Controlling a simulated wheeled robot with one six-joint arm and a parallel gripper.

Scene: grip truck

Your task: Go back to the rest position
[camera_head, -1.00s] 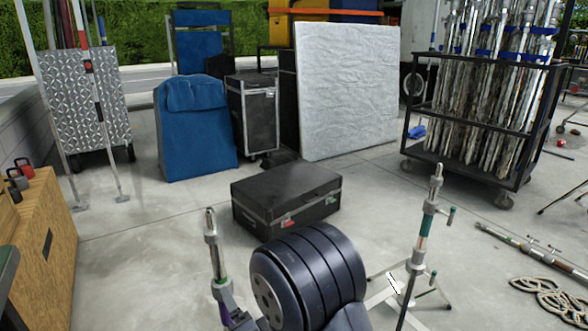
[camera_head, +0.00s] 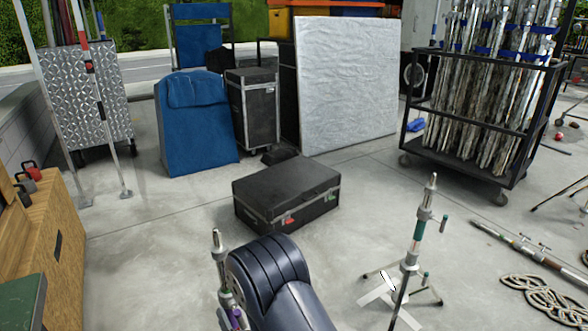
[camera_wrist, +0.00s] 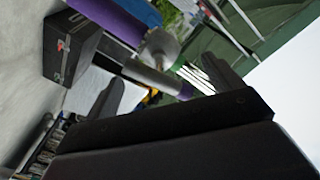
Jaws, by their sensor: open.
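My gripper (camera_wrist: 163,90) is open in the wrist view, with its two dark fingers spread apart and nothing held between them. In the head view my dark blue arm rises at the bottom centre and hides the gripper. A silver stand post (camera_head: 222,262) with a purple part stands just left of my arm. A second stand post (camera_head: 418,235) stands to its right.
A black case (camera_head: 287,192) lies on the floor ahead and also shows in the wrist view (camera_wrist: 70,47). A pole cart (camera_head: 480,150) stands at the back right and a wooden box (camera_head: 55,245) at the left. Coiled rope (camera_head: 540,296) lies at the right.

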